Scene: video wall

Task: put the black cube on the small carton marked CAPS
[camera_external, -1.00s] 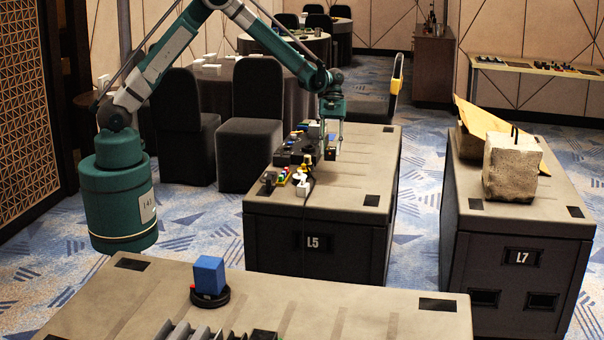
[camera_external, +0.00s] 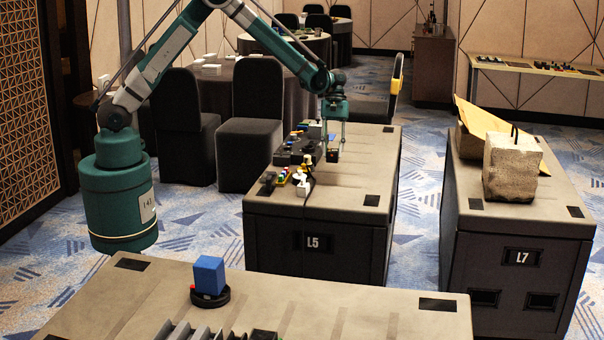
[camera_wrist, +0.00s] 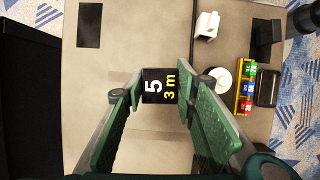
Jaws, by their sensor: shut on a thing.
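The black cube (camera_wrist: 160,85) is between my fingertips in the wrist view, its top marked "5" and "3 m". In the external view the same dark cube (camera_external: 332,155) shows at the lower end of my fingers, over the cabinet marked L5. My gripper (camera_external: 333,150) is shut on the cube; the green fingers (camera_wrist: 160,88) press its left and right sides. I cannot tell whether the cube touches the cabinet top. I cannot read CAPS on anything in either view, so I cannot pick out the small carton.
The L5 cabinet top (camera_external: 350,190) is clear right of my gripper. Dark devices (camera_external: 295,152), a white plug-like thing (camera_wrist: 207,25), a white round thing (camera_wrist: 220,80) and a yellow rack with coloured blocks (camera_wrist: 246,88) are nearby. A blue box (camera_external: 209,275) stands on the front cabinet.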

